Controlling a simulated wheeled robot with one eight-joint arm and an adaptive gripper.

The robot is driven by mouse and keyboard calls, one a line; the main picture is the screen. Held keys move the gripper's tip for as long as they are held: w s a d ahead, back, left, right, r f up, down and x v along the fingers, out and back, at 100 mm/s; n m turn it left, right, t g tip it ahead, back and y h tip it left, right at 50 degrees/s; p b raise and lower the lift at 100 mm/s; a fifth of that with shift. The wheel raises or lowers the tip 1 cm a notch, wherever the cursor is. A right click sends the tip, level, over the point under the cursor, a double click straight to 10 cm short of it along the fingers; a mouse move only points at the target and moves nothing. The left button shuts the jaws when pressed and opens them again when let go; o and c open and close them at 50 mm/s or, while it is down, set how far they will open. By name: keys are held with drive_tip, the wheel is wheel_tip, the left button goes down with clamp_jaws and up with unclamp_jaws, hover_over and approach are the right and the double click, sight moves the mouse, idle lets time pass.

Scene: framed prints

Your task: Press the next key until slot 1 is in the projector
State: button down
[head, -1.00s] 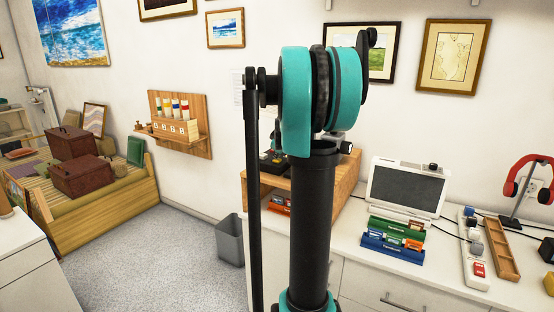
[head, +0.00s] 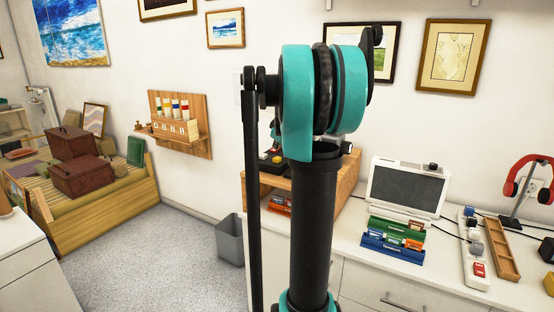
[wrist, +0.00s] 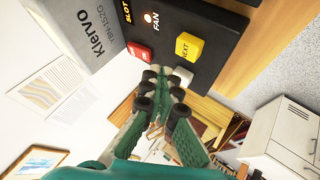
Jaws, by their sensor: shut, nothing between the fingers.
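The word SLOT shows at the top edge, but I see no slot number. My gripper (wrist: 165,78) is shut and empty, its tips beside the panel, close to the pale key and below the yellow one. I cannot tell whether they touch. In the head view, my arm mostly hides the projector.
A wooden stand (head: 345,180) stands on the white counter (head: 365,270). To its right are a laptop-like screen (head: 408,187), colored racks (head: 393,240), a power strip (head: 474,250) and red headphones (head: 525,180). A grey bin (head: 230,240) stands on the floor.

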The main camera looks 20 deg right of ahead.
drive_tip(key=shift+r, duration=1.45)
drive_tip(key=s+a+f+m+g, duration=0.1)
drive_tip(key=s+a+f+m, duration=0.1)
drive_tip(key=s+a+f, duration=0.5)
drive_tip(key=s+a+f+m+g+y, duration=0.1)
drive_tip(key=s+a+f, duration=0.6)
drive_tip(key=s, duration=1.1)
drive_tip(key=s+a+f+m+g, duration=0.2)
drive_tip(key=s+a+f, duration=0.4)
drive_tip(key=s+f, duration=0.6)
drive_tip(key=shift+s+a+f+m+g+y, duration=0.2)
drive_tip(key=shift+a+f+m+g+y, duration=0.15)
drive_tip(key=shift+f+m, duration=0.6)
